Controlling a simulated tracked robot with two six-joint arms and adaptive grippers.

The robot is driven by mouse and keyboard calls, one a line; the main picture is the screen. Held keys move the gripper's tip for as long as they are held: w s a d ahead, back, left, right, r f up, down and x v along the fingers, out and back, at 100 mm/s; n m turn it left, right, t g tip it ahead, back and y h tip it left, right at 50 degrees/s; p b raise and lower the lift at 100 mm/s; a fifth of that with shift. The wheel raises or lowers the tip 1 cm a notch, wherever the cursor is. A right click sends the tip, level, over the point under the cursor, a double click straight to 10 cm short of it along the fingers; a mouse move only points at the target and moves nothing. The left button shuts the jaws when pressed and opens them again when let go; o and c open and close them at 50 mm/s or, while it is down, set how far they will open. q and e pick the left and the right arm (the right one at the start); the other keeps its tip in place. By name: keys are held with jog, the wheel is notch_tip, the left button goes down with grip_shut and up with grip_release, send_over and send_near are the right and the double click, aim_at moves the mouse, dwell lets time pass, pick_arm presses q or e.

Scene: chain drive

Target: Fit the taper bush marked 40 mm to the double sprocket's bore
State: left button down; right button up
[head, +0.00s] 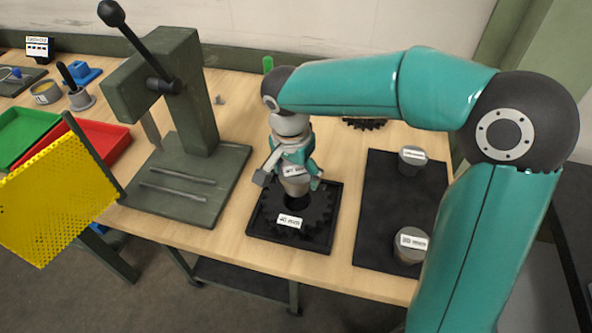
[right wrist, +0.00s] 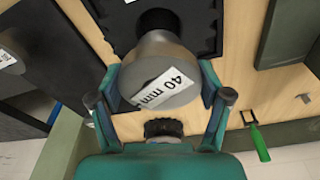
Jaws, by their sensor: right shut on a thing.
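My right gripper (head: 291,180) is shut on a grey taper bush (head: 296,187). In the right wrist view the bush (right wrist: 160,72) carries a white label reading 40 mm, and the gripper's fingers (right wrist: 160,98) sit on either side of it. The dark double sprocket (head: 318,208) lies flat in a black square tray (head: 255,232), with a white label on its near side. The bush is over the sprocket's dark bore (head: 293,203), narrow end toward it. I cannot tell whether they touch. My left gripper is not in view.
Two more labelled bushes, a far one (head: 411,162) and a near one (head: 408,248), stand on a black mat (head: 375,205) at right. A green press (head: 190,95) stands left. Another dark sprocket (head: 365,124) lies behind. Red (head: 110,143) and green (head: 25,130) bins are far left.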

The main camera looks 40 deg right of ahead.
aim_at(293, 175)
jog(key=shift+f+b, duration=1.3)
jog(key=shift+f, duration=0.4)
jog(key=shift+b, duration=0.35)
dwell(0.6)
jog(key=shift+f+b, duration=1.9)
jog(key=shift+f, duration=0.15)
jog(key=o, duration=1.7)
jog(key=shift+c, duration=0.2)
jog(key=r, duration=0.4)
jog(key=a+r, duration=0.1)
jog(key=r, duration=0.7)
jog(key=shift+s+a, duration=0.35)
jog(key=shift+s, duration=0.05)
